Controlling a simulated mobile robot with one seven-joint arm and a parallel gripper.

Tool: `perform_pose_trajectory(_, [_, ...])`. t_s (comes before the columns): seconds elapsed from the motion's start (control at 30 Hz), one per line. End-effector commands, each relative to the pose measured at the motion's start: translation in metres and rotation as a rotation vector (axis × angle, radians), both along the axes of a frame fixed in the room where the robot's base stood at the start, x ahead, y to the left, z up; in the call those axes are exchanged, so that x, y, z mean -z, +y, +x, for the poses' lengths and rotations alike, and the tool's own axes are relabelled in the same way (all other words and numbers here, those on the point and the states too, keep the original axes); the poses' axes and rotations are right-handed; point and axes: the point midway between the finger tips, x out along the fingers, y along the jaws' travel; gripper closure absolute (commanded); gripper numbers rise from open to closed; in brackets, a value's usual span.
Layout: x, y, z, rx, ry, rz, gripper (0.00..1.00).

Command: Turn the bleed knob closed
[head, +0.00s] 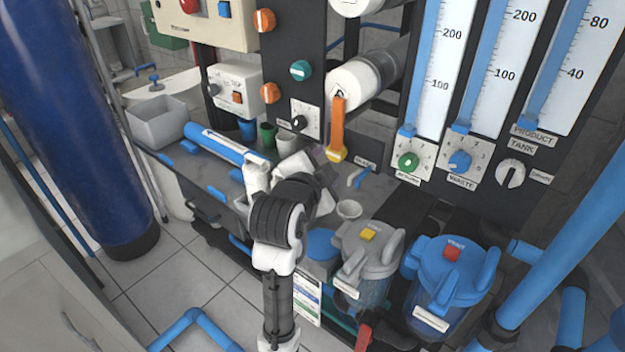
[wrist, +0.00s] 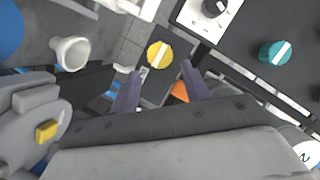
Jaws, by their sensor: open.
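A yellow round knob (wrist: 160,55) with a pale stripe across it shows just beyond my fingertips in the wrist view. In the head view this yellow knob (head: 337,156) sits at the lower end of an orange bar, with a small label to its right that I cannot read clearly. It seems to be the bleed knob, but no readable label confirms this. My gripper (wrist: 160,70) is open, with its two purple fingers apart and nothing held between them. In the head view my gripper (head: 318,153) is close to the knob's left, its fingers partly hidden; contact cannot be told.
A black dial knob (head: 300,122) and a teal knob (head: 300,70) are on the dark panel nearby. The orange bar (head: 338,118) hangs by the yellow knob. A grey-lidded canister (head: 385,240), a blue-lidded canister (head: 480,268) and a small white cup (head: 349,209) stand below.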

Motion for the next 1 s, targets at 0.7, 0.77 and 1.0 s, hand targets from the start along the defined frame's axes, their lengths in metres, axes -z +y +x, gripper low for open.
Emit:
perform_pose_trajectory(0.7, [-0.012,0.018,-0.059,0.002,-0.004,-0.001,0.53])
perform_pose_trajectory(0.77, [-0.013,0.019,-0.062,0.001,-0.003,0.000,0.53])
perform_pose_trajectory(1.0, [-0.017,0.020,-0.070,0.001,-0.001,0.000,0.53])
